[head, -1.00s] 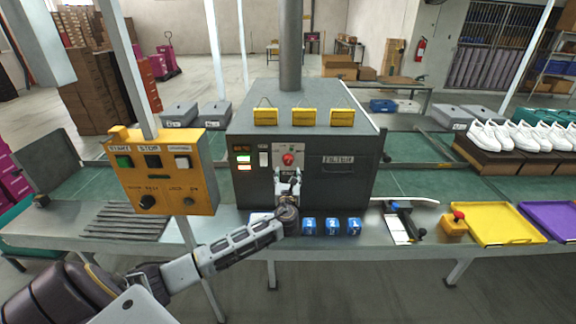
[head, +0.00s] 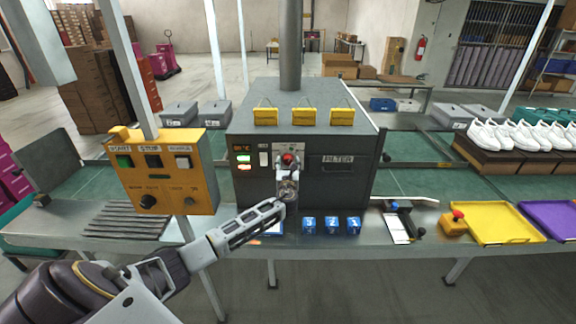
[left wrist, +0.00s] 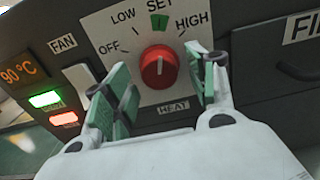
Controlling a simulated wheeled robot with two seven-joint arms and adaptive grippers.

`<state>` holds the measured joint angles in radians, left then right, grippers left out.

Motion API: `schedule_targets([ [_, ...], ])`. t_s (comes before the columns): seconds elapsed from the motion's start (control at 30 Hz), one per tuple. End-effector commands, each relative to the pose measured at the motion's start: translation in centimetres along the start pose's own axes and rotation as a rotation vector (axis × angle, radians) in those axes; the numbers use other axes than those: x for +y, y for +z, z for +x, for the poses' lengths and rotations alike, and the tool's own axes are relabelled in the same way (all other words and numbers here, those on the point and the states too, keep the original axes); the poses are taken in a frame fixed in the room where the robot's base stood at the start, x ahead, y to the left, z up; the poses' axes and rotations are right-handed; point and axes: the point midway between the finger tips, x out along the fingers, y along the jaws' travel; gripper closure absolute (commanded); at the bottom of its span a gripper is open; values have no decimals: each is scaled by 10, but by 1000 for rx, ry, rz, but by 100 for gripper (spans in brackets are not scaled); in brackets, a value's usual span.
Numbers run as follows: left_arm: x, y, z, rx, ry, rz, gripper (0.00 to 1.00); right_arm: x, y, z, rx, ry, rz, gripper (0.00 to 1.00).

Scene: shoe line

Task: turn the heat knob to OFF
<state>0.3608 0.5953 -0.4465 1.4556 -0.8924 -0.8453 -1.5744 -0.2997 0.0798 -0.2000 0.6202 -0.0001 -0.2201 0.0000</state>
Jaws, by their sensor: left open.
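The red heat knob (left wrist: 158,67) is on a pale dial plate marked OFF, LOW, SET and HIGH on the front of the dark oven box (head: 340,180). Its white pointer line stands about upright in the left wrist view, toward the green SET mark (left wrist: 159,21). In the head view the knob (head: 288,160) shows just above my gripper. My left gripper (left wrist: 160,92) is open, its green-padded fingers on either side of the knob's lower front. I cannot tell whether they touch it. My right gripper is not in view.
Left of the knob are a FAN switch (left wrist: 80,80), a 90 °C display (left wrist: 20,73) and green and red lights. A FILTER drawer (left wrist: 285,63) is to the right. A yellow control box (head: 160,175) stands left; blue numbered blocks (head: 331,225) sit on the counter below.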

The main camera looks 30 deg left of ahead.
Motion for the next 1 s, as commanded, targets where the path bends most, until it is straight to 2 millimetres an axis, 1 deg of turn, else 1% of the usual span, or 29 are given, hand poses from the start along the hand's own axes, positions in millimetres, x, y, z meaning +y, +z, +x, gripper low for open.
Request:
schedule_targets([
  [0.3,0,0,1,0,-1,0,43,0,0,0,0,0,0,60],
  [0.6,0,0,1,0,-1,0,81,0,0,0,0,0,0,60],
  [0.67,0,0,1,0,-1,0,89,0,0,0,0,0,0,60],
  [1.0,-1,0,0,0,-1,-36,88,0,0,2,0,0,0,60],
])
